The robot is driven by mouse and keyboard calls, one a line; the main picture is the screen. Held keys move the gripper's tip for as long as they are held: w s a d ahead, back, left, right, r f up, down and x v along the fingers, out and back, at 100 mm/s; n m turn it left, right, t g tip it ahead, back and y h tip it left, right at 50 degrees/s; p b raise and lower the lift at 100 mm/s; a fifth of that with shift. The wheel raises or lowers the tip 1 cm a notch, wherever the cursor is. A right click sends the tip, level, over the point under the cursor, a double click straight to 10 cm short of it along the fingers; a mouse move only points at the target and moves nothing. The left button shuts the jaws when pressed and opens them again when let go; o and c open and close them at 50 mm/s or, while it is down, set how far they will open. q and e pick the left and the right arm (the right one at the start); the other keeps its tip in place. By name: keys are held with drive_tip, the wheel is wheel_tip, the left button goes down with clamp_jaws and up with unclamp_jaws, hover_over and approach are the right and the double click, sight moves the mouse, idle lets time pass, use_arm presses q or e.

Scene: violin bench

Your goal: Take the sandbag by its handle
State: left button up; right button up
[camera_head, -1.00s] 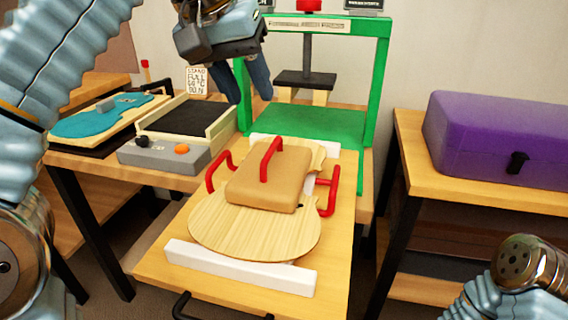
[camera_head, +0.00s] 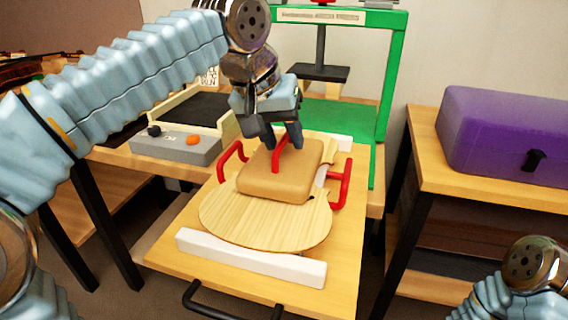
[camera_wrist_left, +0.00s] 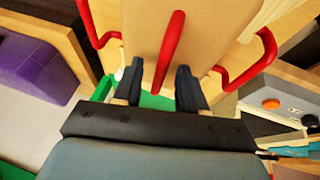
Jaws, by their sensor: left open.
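The tan sandbag (camera_head: 262,181) lies on a pale wooden violin plate (camera_head: 265,222) on the bench. Its red handle (camera_head: 278,158) stands up from its top, partly hidden by my left gripper. My left gripper (camera_head: 285,141) is open, pointing down just above the sandbag. In the left wrist view the sandbag (camera_wrist_left: 205,30) lies beyond the two dark fingers (camera_wrist_left: 159,85), and the red handle (camera_wrist_left: 168,50) runs up from between them. I cannot tell whether the fingers touch it. My right gripper is out of view; only part of my right arm shows at the lower right.
Red side handles (camera_head: 340,187) flank the plate, with a white bar (camera_head: 250,258) in front. A green press frame (camera_head: 392,90) stands behind. A purple case (camera_head: 505,135) sits on a right-hand table.

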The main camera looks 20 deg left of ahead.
use_arm(q)
drive_tip(key=shift+c, duration=0.3)
clamp_jaws()
drive_tip(key=shift+r, duration=0.15)
idle(0.9)
